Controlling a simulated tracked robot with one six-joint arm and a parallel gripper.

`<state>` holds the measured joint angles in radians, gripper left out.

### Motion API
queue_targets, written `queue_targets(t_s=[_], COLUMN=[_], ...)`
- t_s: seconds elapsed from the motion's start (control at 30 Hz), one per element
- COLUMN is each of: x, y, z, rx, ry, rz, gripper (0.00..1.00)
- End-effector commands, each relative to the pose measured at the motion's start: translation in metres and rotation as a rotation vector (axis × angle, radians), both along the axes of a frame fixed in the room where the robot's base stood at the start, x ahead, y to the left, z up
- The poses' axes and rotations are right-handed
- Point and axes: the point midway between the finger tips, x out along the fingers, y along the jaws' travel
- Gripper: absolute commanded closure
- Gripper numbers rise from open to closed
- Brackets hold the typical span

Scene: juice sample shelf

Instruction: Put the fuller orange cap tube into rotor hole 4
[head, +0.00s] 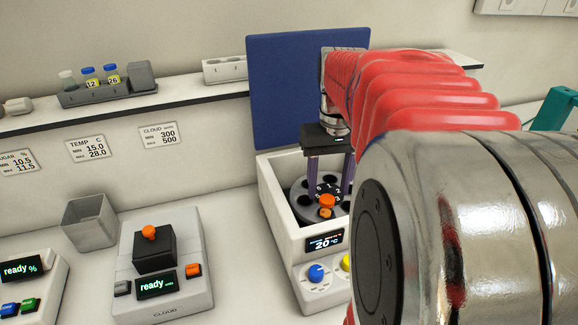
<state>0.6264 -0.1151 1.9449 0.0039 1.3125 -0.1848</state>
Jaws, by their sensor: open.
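The dark grey rotor (303,211) sits inside the open white centrifuge (277,217), with dark holes and small white numbers. A second orange cap (149,232) tops the black block of the cloud meter. Fill levels are hidden.
The centrifuge's blue lid (288,90) stands open behind the rotor. The cloud meter (186,229) and a grey bin (90,223) stand to the left. A rack (110,95) with several vials is on the shelf. My arm hides the right side.

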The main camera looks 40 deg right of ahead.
Motion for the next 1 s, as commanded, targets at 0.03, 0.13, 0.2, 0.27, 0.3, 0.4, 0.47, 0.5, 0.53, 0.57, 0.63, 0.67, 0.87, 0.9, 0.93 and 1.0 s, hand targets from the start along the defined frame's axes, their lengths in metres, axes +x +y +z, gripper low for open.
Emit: queue_targets(t_s=[0.03, 0.13, 0.2, 0.27, 0.3, 0.4, 0.47, 0.5, 0.53, 0.57, 0.63, 0.67, 0.87, 0.9, 0.93, 1.0], x=[0.0, 0.0, 0.0, 0.0, 0.001, 0.0, 0.0, 0.0, 0.0, 0.0, 0.0, 0.0, -0.001, -0.001, -0.001, -0.001], y=[0.0, -0.001, 0.0, -0.001, -0.001, -0.001, -0.001, -0.001, -0.001, -0.001, -0.001, -0.001, 0.0, 0.0, 0.0, 0.0], z=[0.008, 0.025, 0.037, 0.048, 0.055, 0.073, 0.083, 0.089, 0.094, 0.097, 0.105, 0.108, 0.115, 0.115, 0.115, 0.115], rx=[-0.002, -0.002, -0.002, -0.002, -0.003, -0.002, -0.002, -0.002, -0.002, 0.0, -0.002, 0.0, 0.0, 0.0, 0.0, 0.0], ry=[-0.002, -0.002, -0.002, -0.002, -0.003, -0.002, -0.002, -0.001, -0.002, -0.001, -0.001, -0.001, 0.0, 0.0, 0.0, 0.0], rz=[0.0, 0.0, 0.0, 0.0, 0.0, 0.0, 0.0, 0.0, 0.0, 0.0, 0.0, 0.0, 0.0, 0.0, 0.0, 0.0], gripper=[0.51, 0.51, 0.51, 0.51, 0.51, 0.51, 0.51, 0.51, 0.51, 0.51, 0.51, 0.51, 0.51, 0.51, 0.51, 0.51])
